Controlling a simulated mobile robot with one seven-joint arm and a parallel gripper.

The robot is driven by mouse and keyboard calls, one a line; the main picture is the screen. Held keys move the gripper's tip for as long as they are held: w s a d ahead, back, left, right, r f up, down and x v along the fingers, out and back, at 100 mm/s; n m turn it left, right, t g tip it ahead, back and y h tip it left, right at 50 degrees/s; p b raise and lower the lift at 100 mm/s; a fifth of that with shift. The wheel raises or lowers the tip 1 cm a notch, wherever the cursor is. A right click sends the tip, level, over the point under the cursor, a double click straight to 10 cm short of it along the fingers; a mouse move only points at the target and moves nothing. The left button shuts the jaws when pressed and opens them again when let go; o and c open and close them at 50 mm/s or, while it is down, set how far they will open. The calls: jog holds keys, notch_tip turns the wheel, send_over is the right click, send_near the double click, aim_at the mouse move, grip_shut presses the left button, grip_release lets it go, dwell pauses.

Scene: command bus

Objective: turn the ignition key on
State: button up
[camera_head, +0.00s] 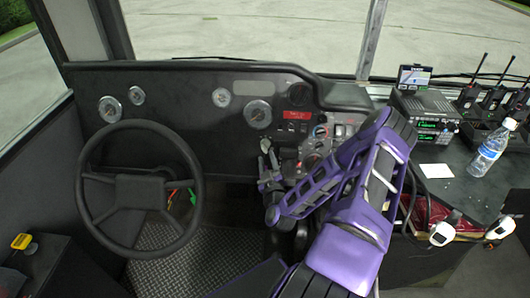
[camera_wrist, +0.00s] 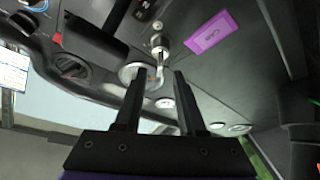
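In the wrist view, a small metal key-like piece (camera_wrist: 160,44) stands out of the dark dashboard panel, just beyond my gripper's fingertips. I take it for the ignition key; its exact angle is too small to read. A purple tag (camera_wrist: 211,32) with lettering lies beside it on the right. My gripper (camera_wrist: 158,75) is open, with two black fingers apart and nothing held between them. The key piece shows above the gap, not between the fingers. In the head view, my purple arm covers the panel where the key sits, and the key is not visible there.
The steering wheel (camera_head: 138,188) is left of my arm. The dashboard (camera_head: 180,100) with gauges runs behind it. A radio stack (camera_head: 424,108), a water bottle (camera_head: 489,148) and several handheld radios stand on the right counter.

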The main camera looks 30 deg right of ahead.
aim_at(265, 151)
jog(key=shift+x, duration=2.1)
grip_shut()
